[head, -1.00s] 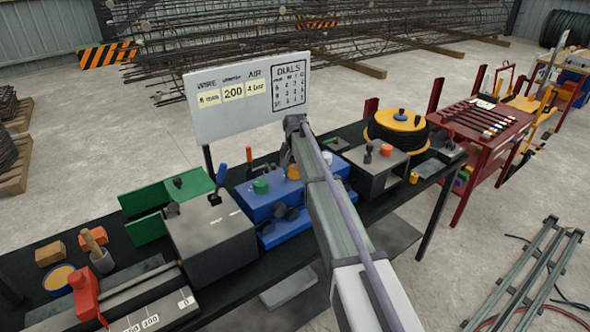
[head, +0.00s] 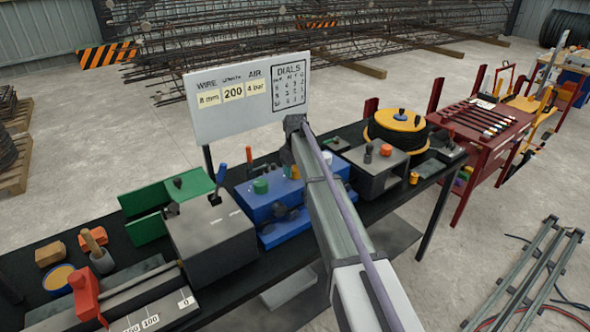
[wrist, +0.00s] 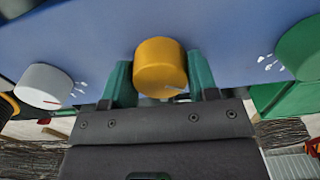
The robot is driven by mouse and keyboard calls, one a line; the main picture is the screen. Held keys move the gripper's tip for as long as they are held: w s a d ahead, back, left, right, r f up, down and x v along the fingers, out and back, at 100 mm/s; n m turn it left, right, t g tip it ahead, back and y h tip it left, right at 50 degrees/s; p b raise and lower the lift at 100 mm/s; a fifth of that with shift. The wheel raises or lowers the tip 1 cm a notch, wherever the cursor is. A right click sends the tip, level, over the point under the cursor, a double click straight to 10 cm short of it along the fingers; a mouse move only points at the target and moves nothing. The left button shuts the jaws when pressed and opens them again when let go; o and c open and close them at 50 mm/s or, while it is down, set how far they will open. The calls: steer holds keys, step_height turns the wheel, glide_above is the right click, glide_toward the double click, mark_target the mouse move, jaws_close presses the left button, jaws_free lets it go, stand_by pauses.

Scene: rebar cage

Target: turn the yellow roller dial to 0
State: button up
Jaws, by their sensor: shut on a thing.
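The yellow roller dial (wrist: 160,64) is on the blue panel (wrist: 225,30) in the wrist view, with a short pale mark low on its face. My gripper (wrist: 160,82) has its two green fingers on either side of the dial, shut on it. The scale around the yellow dial is hidden or cannot be read. In the head view only a sliver of the yellow dial (head: 295,172) shows beside my arm, on the blue box (head: 263,207). My gripper is hidden behind my arm there.
A white dial (wrist: 43,86) is left of the yellow one and a green dial (wrist: 303,48) right, both with white ticks. A sign board (head: 230,125) stands behind the bench. A grey box (head: 210,240) and a grey box with knobs (head: 372,172) flank the blue box.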

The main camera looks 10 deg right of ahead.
mark_target(295, 168)
stand_by(0.3)
steer(key=o, duration=0.9)
steer(key=shift+r, duration=0.1)
step_height(295, 168, up, 11)
steer(key=p, duration=1.1)
steer(key=shift+f, duration=0.2)
